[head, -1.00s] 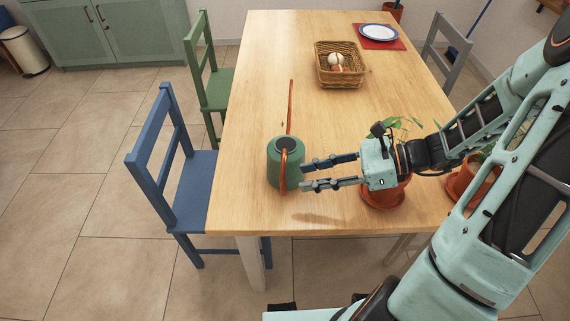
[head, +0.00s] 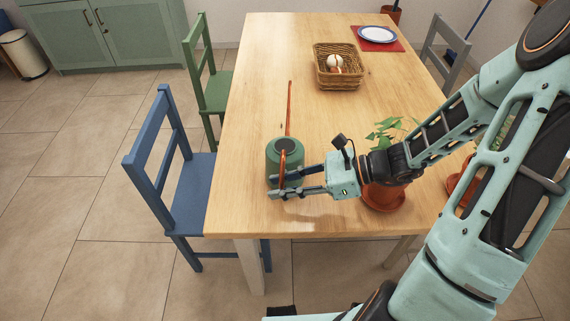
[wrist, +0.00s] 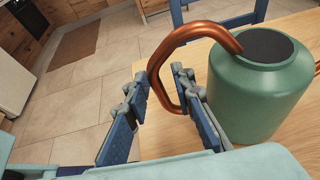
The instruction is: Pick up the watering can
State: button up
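The green watering can (head: 284,150) stands upright near the table's front left corner, its thin copper spout pointing to the far side. Its curved copper handle (wrist: 160,52) faces the near side. My gripper (head: 272,187) is open at the near side of the can, fingers pointing left. In the wrist view the handle arcs across the space between the open fingertips (wrist: 160,88), and its lower part is partly hidden by the right finger. The can's body (wrist: 255,95) is beyond the right finger. I cannot tell whether either finger touches the can.
A potted plant (head: 384,195) stands under my wrist. A wicker basket (head: 338,84) with contents and a plate (head: 377,33) on a red mat lie farther back on the table (head: 240,205). A blue chair (head: 150,140) stands left. The table's middle is clear.

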grip_shut()
jog(key=shift+r, duration=0.15)
dwell(0.4)
